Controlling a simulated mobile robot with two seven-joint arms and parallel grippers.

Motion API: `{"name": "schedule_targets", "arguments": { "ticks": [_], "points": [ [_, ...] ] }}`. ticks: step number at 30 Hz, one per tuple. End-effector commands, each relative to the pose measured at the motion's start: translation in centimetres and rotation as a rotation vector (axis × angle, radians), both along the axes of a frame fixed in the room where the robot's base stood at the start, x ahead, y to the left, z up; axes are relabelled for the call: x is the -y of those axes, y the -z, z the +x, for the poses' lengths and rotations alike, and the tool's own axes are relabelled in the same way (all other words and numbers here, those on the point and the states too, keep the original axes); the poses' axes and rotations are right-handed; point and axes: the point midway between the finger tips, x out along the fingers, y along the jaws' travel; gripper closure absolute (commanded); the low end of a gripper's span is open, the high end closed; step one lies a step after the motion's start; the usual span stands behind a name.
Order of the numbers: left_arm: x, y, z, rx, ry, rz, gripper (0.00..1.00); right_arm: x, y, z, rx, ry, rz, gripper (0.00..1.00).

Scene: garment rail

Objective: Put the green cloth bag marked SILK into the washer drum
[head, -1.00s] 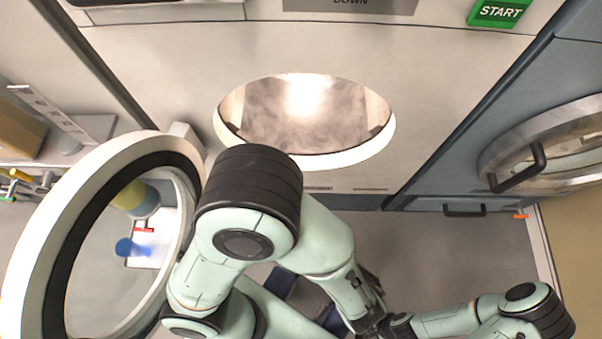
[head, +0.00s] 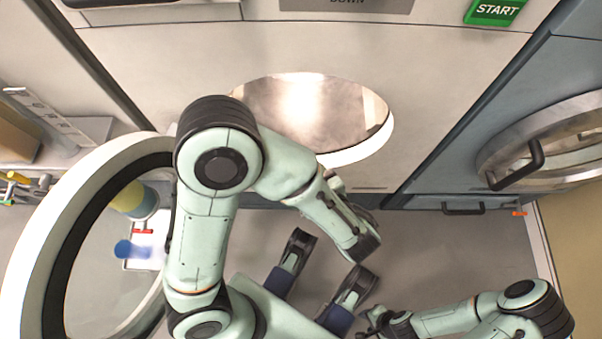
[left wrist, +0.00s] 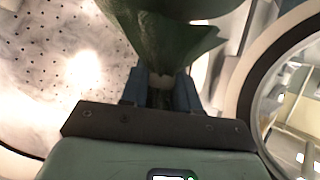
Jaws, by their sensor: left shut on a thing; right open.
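The green cloth bag (left wrist: 165,35) hangs in the jaws of my left gripper (left wrist: 160,88) in the left wrist view. Its marking does not show, and its upper part is cut off by the picture edge. The pale, perforated drum wall (left wrist: 50,50) fills the left of that view. In the head view, the washer's round drum opening (head: 330,100) is uncovered, with my left arm across its lower left. The bag and left gripper are hidden there behind my arm. My right gripper (head: 373,319) is open, low in the picture, well away from the opening.
The washer's round door (head: 35,235) stands open at the left; its rim also shows in the left wrist view (left wrist: 245,75). A second machine with a closed round door (head: 545,150) is at the right. A green START label (head: 495,11) is above. Floor (head: 460,255) is clear at the right.

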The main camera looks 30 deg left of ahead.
Motion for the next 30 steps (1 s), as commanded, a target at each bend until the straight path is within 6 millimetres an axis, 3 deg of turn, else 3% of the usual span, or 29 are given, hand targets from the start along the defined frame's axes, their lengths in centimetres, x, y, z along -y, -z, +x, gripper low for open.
{"name": "schedule_targets", "arguments": {
  "ticks": [30],
  "points": [
    [-6.3, 0.1, 10.2, 0.003, -0.002, 0.001, 1.00, 0.0, 0.0, 0.0, 0.000, 0.000, 0.000, 0.57]
  ]
}}
